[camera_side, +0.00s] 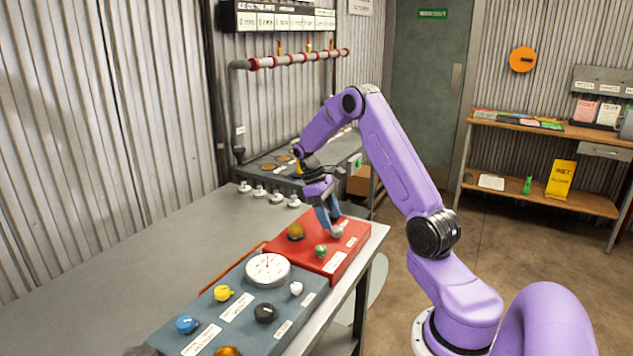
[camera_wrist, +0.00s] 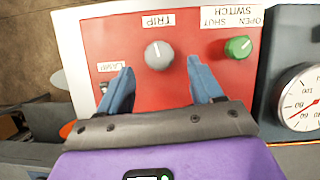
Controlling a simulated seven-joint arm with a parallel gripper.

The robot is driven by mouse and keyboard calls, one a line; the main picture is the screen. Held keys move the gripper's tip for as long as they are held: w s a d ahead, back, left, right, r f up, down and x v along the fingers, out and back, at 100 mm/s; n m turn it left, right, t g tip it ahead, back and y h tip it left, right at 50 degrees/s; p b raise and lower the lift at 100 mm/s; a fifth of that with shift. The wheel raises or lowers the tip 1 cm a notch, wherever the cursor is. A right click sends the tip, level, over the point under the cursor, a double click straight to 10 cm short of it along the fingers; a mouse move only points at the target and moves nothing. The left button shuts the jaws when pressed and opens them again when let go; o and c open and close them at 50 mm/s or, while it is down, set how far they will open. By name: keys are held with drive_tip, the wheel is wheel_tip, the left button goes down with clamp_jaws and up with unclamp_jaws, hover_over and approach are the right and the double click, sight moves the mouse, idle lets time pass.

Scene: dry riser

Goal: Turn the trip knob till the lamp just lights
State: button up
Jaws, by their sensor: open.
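The grey trip knob (camera_wrist: 158,54) sits on the red panel (camera_wrist: 215,22) under the TRIP label, its white pointer mark toward the top of the wrist view. In the side view the knob (camera_side: 336,232) is just below my gripper (camera_side: 328,224). In the wrist view my gripper (camera_wrist: 160,67) is open, with one blue finger on each side of the knob and gaps showing. A dull amber dome (camera_side: 295,231), probably the lamp, shows no clear glow. In the wrist view the LAMP label is partly visible; the dome is hidden.
A green switch knob (camera_wrist: 238,47) is beside the trip knob. A round white gauge (camera_side: 268,268) and yellow, blue and black knobs stand on the blue-grey panel (camera_side: 200,315). A pipe rig with several valves is behind. The bench's left part is clear.

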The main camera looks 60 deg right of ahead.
drive_tip(key=v, duration=1.4)
drive_tip(key=shift+w, duration=0.1)
drive_tip(key=s+a+r+n+t+h, duration=0.1)
drive_tip(key=s+a+n, duration=0.2)
drive_tip(key=a, duration=0.9)
drive_tip(key=s+a+n+t, duration=0.2)
drive_tip(key=a, duration=1)
drive_tip(key=s+a+f+n, duration=0.1)
drive_tip(key=s+a+n, duration=0.1)
drive_tip(key=s, duration=0.6)
drive_tip(key=s+a+f+n+t+y, duration=0.1)
drive_tip(key=s+a, duration=0.3)
drive_tip(key=s, duration=0.4)
drive_tip(key=s+a+f+n, duration=0.2)
drive_tip(key=s+a+n, duration=0.1)
drive_tip(key=s, duration=0.5)
drive_tip(key=shift+s+f+t+y, duration=0.25)
drive_tip(key=shift+t+y, duration=0.05)
drive_tip(key=shift+y, duration=0.1)
drive_tip(key=shift+w, duration=0.15)
